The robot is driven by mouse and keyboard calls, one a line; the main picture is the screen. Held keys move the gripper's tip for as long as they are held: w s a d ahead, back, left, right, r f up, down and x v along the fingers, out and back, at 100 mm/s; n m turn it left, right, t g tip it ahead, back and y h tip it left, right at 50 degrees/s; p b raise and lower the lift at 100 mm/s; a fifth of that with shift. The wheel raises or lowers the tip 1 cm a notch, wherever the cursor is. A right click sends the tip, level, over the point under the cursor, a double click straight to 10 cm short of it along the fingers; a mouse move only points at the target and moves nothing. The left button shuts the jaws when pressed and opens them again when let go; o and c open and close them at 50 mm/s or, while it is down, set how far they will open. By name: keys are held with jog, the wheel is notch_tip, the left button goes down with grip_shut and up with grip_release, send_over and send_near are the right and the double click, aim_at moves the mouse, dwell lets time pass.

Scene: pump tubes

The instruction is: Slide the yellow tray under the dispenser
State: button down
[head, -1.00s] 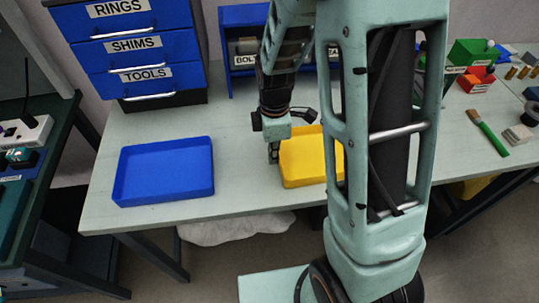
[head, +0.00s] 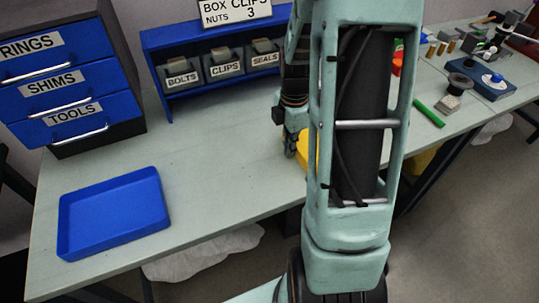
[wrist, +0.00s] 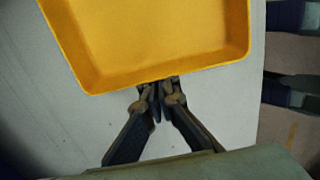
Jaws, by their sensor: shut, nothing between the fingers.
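The yellow tray (head: 308,148) lies on the table, mostly hidden behind my arm in the head view. The wrist view shows its empty floor and near wall (wrist: 150,35). My gripper (wrist: 158,88) is shut with nothing between its fingers. Its fingertips are at the outside of the tray's near wall, touching or almost touching it. In the head view my gripper (head: 291,147) is low over the table, just left of the tray. I cannot make out a dispenser for certain; my arm hides part of the table to the right of the tray.
An empty blue tray (head: 112,213) lies at the left. A blue drawer unit (head: 65,85) and a rack of labelled bins (head: 222,68) stand behind. A green-handled brush (head: 429,113) and a blue device (head: 480,80) lie at the right. The table between blue tray and gripper is clear.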

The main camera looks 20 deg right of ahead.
jog(key=d+p, duration=0.1)
jog(key=d, duration=1.8)
jog(key=shift+w, duration=0.1)
jog(key=shift+a, duration=0.1)
